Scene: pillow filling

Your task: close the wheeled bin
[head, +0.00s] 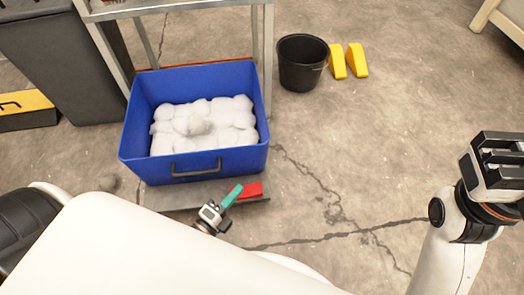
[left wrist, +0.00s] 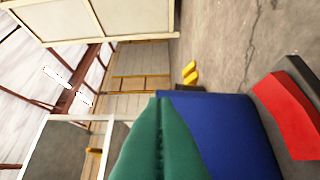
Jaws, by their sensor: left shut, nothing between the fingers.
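A blue bin (head: 195,165) stands open and holds white stuffing (head: 205,122); no lid shows on it and its wheels cannot be seen. It also shows in the left wrist view (left wrist: 225,130). A red pedal-like piece (head: 254,189) lies on a dark base at its front right; the red piece is also in the left wrist view (left wrist: 285,115). My left gripper (head: 233,195), with green fingers, is shut and empty, low in front of the bin beside the red piece. My right gripper (head: 497,165) is at the far right, away from the bin; its fingers are unclear.
A metal frame (head: 268,60) rises behind the blue bin. A black bucket (head: 303,65) and yellow wedges (head: 348,60) stand farther back. The cracked floor to the right is clear.

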